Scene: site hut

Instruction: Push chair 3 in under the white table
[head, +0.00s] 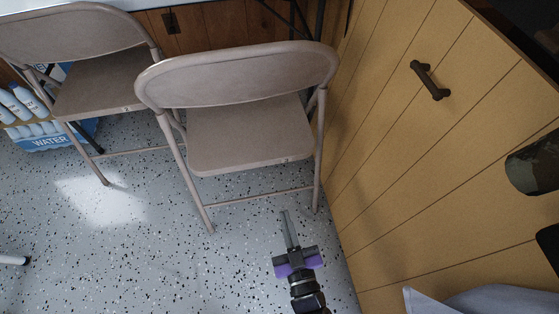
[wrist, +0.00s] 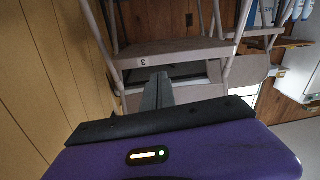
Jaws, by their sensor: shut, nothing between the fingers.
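Chair 3 (head: 250,135), a beige-grey folding chair, stands upright in the head view with its backrest towards me. In the wrist view its seat edge (wrist: 185,50) carries a label that reads 3. The white table (head: 130,4) shows only as a pale strip along the top edge of the head view. The chair stands in front of it; how far the seat reaches under it is hidden. My gripper (head: 286,214) is shut and empty, low over the floor on the near side of the chair. I cannot tell whether its tips touch the chair.
A second folding chair (head: 105,85) stands close on the left. A blue-wrapped pack of water bottles (head: 45,138) is beyond it. A wooden panel front with a dark handle (head: 430,80) rises close on the right.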

